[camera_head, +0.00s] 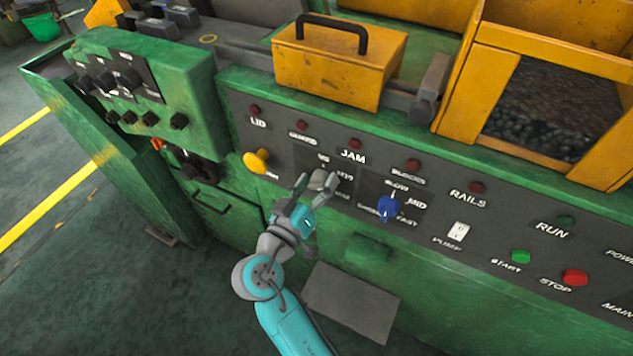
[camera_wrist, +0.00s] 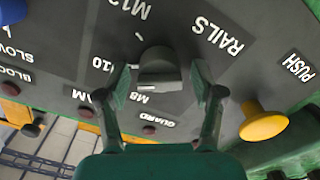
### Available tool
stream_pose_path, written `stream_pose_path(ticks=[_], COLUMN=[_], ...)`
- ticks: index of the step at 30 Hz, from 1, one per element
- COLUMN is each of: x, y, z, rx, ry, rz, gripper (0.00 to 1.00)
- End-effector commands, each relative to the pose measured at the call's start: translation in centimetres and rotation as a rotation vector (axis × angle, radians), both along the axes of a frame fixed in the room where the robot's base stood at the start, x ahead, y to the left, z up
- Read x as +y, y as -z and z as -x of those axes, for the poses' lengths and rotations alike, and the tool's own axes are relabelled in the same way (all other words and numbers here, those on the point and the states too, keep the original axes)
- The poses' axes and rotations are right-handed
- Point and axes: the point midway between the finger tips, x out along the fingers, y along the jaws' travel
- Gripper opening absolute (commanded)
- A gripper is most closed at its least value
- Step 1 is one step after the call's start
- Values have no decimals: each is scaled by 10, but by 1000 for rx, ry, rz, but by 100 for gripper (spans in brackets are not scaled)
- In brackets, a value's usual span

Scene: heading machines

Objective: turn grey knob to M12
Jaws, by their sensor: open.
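The grey knob (camera_head: 319,179) is on the dark control panel, among the labels M8, M10 and M12. In the wrist view the grey knob (camera_wrist: 160,68) sits between my fingertips, and its white mark faces the M8 side. That view shows the labels upside down, with M12 (camera_wrist: 128,8) on the far side of the knob. My gripper (camera_head: 315,190) is open at the knob. In the wrist view my gripper (camera_wrist: 161,78) has one finger on each side of the knob, with small gaps that look clear. Contact cannot be told for sure.
A yellow push knob (camera_head: 257,161) sticks out left of the grey knob, and a blue knob (camera_head: 389,208) right of it. A white pump switch (camera_head: 458,233), green start button (camera_head: 521,256) and red stop button (camera_head: 575,277) lie further right. A yellow lid box (camera_head: 340,62) stands above.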

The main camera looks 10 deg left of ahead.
Motion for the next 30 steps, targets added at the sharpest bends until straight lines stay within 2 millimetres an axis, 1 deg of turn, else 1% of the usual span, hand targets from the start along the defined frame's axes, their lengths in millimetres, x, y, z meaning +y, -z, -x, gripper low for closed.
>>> stream_pose_path(ticks=[1, 2, 3, 5, 6, 9, 20, 26, 30], x=[0, 0, 0, 0, 0, 0, 0, 0, -1], y=[0, 0, 0, 0, 0, 0, 0, 0, 0], z=[0, 0, 0, 0, 0, 0, 0, 1, 1], rx=[0, 0, 0, 0, 0, 0, -16, -54, -94], ry=[0, 0, 0, 0, 0, 0, 0, 0, 0], rz=[0, 0, 0, 0, 0, 0, -43, -151, -263], gripper=[67, 65, 55, 40, 30, 7, 7, 7, 7])
